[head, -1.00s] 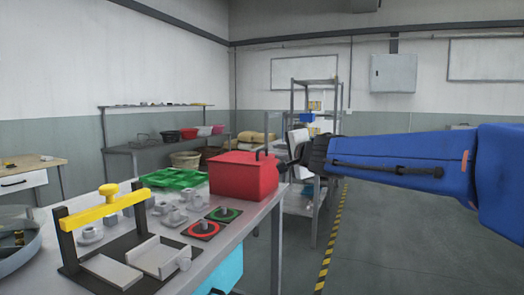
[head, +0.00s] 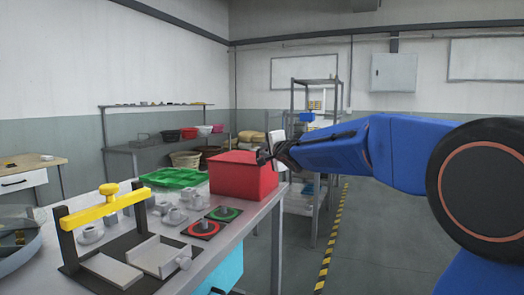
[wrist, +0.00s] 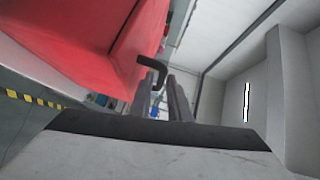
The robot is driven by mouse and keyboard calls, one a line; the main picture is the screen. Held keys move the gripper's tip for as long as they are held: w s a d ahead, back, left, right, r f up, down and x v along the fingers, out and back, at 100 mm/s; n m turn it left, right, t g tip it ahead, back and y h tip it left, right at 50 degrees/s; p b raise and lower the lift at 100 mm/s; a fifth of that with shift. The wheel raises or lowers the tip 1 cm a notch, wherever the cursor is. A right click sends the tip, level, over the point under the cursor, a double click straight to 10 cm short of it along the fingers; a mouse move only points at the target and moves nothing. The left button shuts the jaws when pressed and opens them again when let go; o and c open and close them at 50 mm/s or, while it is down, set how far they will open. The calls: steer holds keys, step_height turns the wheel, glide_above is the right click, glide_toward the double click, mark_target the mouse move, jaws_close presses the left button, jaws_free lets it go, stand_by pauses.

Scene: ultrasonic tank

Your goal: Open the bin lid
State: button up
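The red bin (head: 240,180) stands at the right end of the workbench with its red lid (head: 236,159) down. In the wrist view the lid (wrist: 125,45) fills the upper left, and a dark hooked handle (wrist: 124,61) sticks out from its edge. My gripper (head: 264,155) is at the lid's right edge, beside the handle. In the wrist view its two dark fingers (wrist: 164,92) stand apart with a gap between them. The handle's bent end is by the fingertips; I cannot tell whether it touches them.
On the workbench (head: 222,240) are a green tray (head: 175,177), several grey fittings, red and green round pads, and a fixture with a yellow bar (head: 103,208). A metal shelf rack (head: 316,150) stands behind my arm. The floor to the right is open.

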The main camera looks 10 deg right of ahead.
steer(key=shift+w+a+f, duration=0.1)
steer(key=shift+w, duration=0.5)
steer(key=shift+w+a+f, duration=0.1)
steer(key=shift+w, duration=0.5)
jaws_close()
steer(key=shift+r, duration=0.15)
